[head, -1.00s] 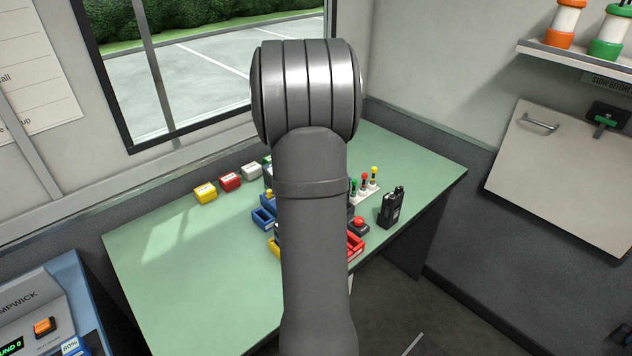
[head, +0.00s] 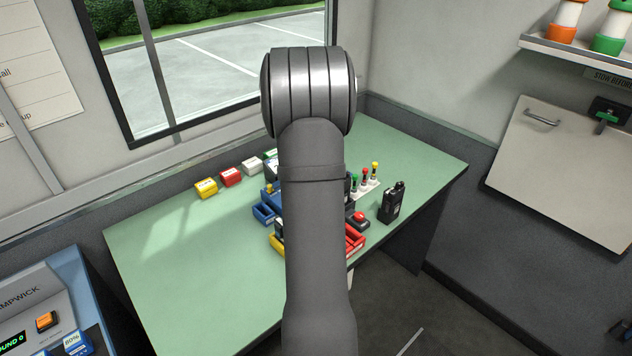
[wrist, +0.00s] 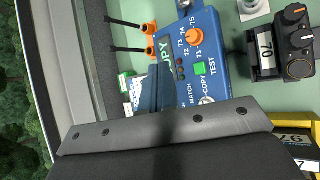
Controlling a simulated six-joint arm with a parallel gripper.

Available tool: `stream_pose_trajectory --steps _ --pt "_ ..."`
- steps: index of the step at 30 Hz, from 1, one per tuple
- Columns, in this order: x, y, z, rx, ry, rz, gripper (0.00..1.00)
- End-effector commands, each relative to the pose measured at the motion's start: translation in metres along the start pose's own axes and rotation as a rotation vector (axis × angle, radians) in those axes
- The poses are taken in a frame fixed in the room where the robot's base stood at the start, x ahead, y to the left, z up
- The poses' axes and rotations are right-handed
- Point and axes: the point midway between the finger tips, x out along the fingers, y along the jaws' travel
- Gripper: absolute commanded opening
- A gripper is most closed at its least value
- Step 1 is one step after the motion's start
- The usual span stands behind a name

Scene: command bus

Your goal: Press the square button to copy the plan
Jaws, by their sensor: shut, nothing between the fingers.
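In the wrist view a blue panel (wrist: 219,45) carries printed words, among them COPY and TEST. A pale round part shows nearer the gripper's mounting plate. My gripper (wrist: 160,84) is shut and empty, its dark fingers over the panel's edge to the left of the green button. In the head view my arm hides the gripper and most of the panel.
On the green table (head: 190,270), a black radio (head: 391,204) and a red round button (head: 360,217) stand right of my arm. Yellow, red and white blocks line the back left. The wrist view shows a black knob box (wrist: 298,42) at right. The table's left part is clear.

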Motion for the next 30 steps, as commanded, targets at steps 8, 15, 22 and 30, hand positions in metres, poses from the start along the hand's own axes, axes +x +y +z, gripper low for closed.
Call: stream_pose_trajectory --steps 8,15,22,30 --pt "0.026 -0.02 -0.02 -0.002 0.002 -0.003 0.0" --pt "0.044 -0.033 -0.033 -0.001 0.001 -0.002 0.0" --pt "0.053 -0.039 -0.039 0.001 0.002 0.0 0.0" --pt "0.055 -0.04 -0.041 0.002 0.002 0.0 0.0"
